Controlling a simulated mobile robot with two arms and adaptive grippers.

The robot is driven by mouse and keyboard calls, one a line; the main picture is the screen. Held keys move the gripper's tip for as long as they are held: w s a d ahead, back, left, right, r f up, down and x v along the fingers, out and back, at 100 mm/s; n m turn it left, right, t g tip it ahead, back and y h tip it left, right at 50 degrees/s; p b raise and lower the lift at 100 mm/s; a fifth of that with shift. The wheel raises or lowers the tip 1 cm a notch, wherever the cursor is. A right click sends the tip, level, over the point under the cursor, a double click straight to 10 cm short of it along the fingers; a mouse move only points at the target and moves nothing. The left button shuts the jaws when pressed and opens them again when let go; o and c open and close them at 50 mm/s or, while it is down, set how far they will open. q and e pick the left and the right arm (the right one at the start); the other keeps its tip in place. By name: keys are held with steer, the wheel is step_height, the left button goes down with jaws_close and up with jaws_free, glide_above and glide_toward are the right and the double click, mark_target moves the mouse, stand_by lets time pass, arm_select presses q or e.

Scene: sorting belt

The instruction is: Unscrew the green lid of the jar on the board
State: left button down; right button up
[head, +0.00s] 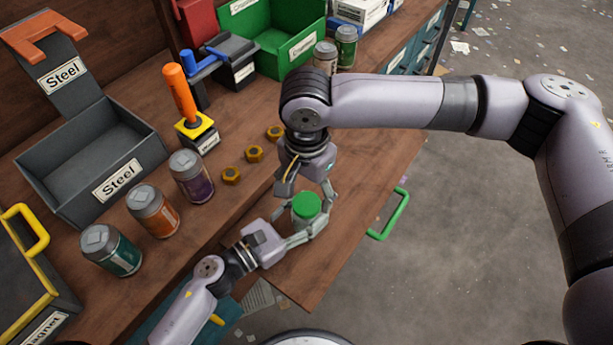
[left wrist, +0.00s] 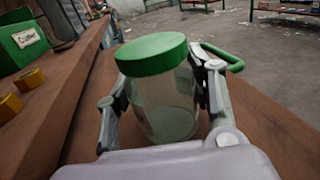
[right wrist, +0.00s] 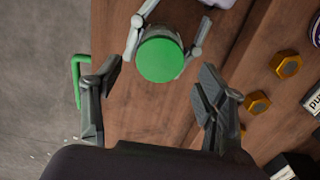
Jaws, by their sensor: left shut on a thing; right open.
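The jar (left wrist: 165,105) is clear, looks empty and stands upright on the wooden board (head: 318,268). Its green lid (head: 306,206) is on top; the lid also shows in the left wrist view (left wrist: 152,54) and the right wrist view (right wrist: 160,60). My left gripper (head: 308,232) is shut on the jar's body from the side, below the lid. My right gripper (right wrist: 157,85) is open and points down. In the head view its fingers are above and around the lid's far side; in the right wrist view the lid lies between and just beyond the fingertips, apparently untouched.
A green handle (head: 390,214) sticks out at the board's right edge. Several brass nuts (head: 254,154) lie left of the jar. Jars with grey lids (head: 153,211), a Steel bin (head: 62,190) and an orange-handled tool (head: 180,95) stand further left. A green bin (head: 275,50) is behind.

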mark_target(307, 203)
steer(key=shift+f, duration=1.6)
